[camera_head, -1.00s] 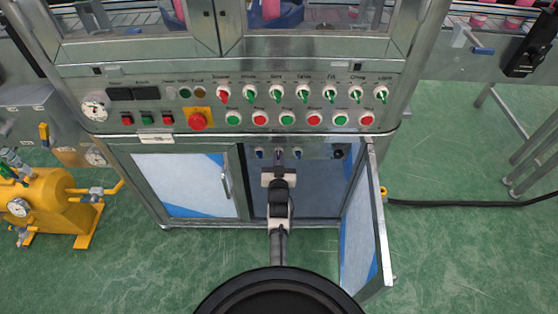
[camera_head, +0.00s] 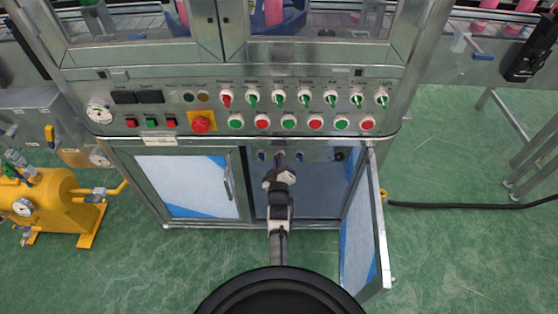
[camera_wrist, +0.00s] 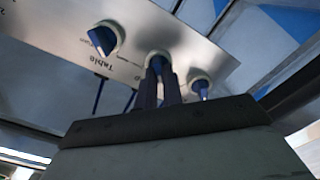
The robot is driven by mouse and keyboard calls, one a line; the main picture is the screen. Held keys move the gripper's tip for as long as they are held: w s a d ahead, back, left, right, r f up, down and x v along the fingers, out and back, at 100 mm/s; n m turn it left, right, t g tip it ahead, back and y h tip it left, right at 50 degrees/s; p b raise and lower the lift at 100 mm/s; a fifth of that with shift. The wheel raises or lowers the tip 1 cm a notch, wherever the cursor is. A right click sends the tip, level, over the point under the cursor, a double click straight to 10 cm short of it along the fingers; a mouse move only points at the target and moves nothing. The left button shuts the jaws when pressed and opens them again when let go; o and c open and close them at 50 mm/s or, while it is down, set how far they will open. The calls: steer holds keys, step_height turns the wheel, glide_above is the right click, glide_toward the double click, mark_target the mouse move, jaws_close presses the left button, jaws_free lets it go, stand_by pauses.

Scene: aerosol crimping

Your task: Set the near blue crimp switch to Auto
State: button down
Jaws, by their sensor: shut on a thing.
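A row of blue rotary switches sits on a metal panel inside the open cabinet. In the wrist view, my gripper (camera_wrist: 158,88) is shut on the middle blue switch (camera_wrist: 157,60), its fingers hiding most of the knob and its label. The left blue switch (camera_wrist: 103,40) has the word "Table" beside it, and the right blue switch (camera_wrist: 200,86) is free. In the head view, my gripper (camera_head: 280,160) reaches into the cabinet between a blue switch on the left (camera_head: 262,155) and one on the right (camera_head: 300,154). I cannot read the held switch's setting.
The right cabinet door (camera_head: 362,225) stands open beside my arm; the left door (camera_head: 185,185) is closed. Above is a control panel with a red emergency button (camera_head: 201,121) and several green and red switches. A yellow tank (camera_head: 45,198) stands at the left.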

steer(key=shift+f+n, duration=0.15)
steer(key=shift+n, duration=0.25)
steer(key=c, duration=1.5)
jaws_free()
steer(key=shift+c, duration=0.2)
steer(key=shift+s, duration=0.1)
steer(key=s+p, duration=0.5)
steer(key=s, duration=0.8)
steer(key=shift+s+p, duration=0.35)
